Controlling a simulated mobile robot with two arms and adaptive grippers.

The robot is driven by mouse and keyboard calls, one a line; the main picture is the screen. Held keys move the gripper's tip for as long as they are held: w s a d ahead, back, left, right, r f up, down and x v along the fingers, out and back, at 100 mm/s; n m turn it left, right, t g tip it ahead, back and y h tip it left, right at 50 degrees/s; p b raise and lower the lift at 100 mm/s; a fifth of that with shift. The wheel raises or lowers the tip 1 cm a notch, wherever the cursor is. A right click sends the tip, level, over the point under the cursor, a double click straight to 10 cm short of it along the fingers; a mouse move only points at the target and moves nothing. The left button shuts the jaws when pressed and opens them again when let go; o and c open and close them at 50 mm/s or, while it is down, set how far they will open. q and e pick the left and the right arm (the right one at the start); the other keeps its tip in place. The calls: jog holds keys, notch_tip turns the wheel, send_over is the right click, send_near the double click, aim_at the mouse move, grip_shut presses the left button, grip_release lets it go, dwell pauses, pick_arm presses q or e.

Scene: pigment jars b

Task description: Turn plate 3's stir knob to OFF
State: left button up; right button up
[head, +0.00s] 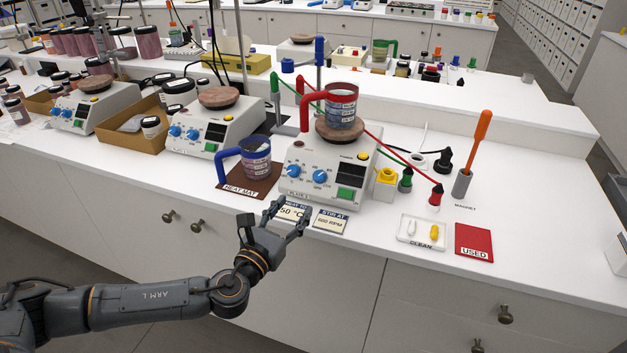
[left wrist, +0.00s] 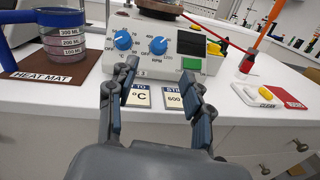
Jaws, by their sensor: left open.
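Plate 3 (head: 345,193) is a white hot plate near the counter's front edge, with two blue knobs on its sloped face. Its right knob (head: 320,176), marked RPM in the left wrist view (left wrist: 158,45), is the stir knob. The left knob (head: 294,171) also shows in the left wrist view (left wrist: 123,40). The knobs' exact pointer settings are too small to read surely. My left gripper (head: 287,216) is open and empty, in front of and below the knobs, apart from them. In the left wrist view its fingers (left wrist: 158,82) stand either side below the stir knob.
A red-handled beaker (head: 341,108) stands on plate 3's round top. A blue-handled beaker (head: 256,160) sits on the brown heat mat at left. Cards (head: 330,221) lie before the plate. Jacks, a clean tray (head: 421,232) and a red used mat (head: 474,242) are at right.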

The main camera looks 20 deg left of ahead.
aim_at(317, 177)
pick_arm(q)
jog(key=w, duration=0.3)
jog(key=w+d, duration=0.1)
jog(key=w, duration=0.3)
jog(key=w+p, duration=0.1)
jog(key=w, duration=0.3)
jog(key=shift+w+d, duration=0.15)
jog(key=shift+d, duration=0.1)
jog(key=shift+c, duration=0.2)
grip_shut()
